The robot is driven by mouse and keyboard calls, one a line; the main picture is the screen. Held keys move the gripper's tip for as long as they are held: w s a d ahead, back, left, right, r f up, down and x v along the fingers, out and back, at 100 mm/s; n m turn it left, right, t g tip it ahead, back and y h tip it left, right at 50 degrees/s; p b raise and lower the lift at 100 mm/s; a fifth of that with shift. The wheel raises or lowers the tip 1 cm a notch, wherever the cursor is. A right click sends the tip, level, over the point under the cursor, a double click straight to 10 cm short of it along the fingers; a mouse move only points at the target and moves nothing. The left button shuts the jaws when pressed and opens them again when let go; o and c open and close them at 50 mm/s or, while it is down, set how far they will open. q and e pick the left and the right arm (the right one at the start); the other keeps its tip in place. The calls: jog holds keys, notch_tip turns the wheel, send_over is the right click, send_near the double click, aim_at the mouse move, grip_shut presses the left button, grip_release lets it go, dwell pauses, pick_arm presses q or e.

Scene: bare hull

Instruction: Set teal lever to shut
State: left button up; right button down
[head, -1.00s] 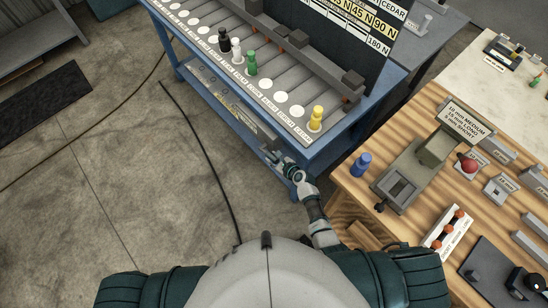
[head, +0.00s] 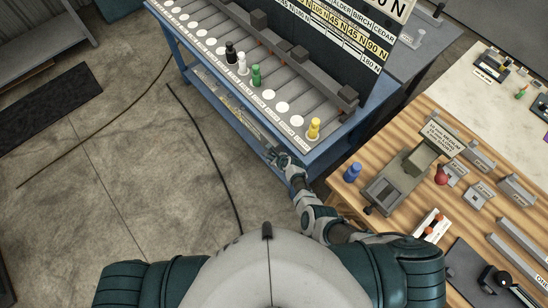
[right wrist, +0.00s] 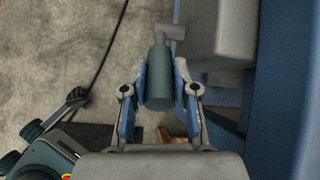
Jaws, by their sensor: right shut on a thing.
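The teal lever handle (right wrist: 160,82) is a stubby cylinder on a grey stem. It stands between the two fingers of my right gripper (right wrist: 160,100) in the right wrist view. The fingers are shut on it, one at each side. In the head view my right gripper (head: 281,158) is at the front side of the blue bench, below the yellow peg. The lever is too small and covered to make out there. My left gripper is not in view.
The blue bench (head: 327,150) carries a row of pegs, including a green one (head: 256,76) and a yellow one (head: 314,128). A wooden table (head: 345,190) with a blue peg (head: 352,172) stands close at the right.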

jog(key=shift+w+a+r+g+h+p, duration=0.3)
jog(key=shift+w+r+g+p, duration=0.1)
jog(key=shift+r+p, duration=0.1)
dwell(0.4)
jog(key=c, duration=1)
grip_release()
jog(key=shift+o, duration=0.6)
jog(key=shift+w+f, duration=0.1)
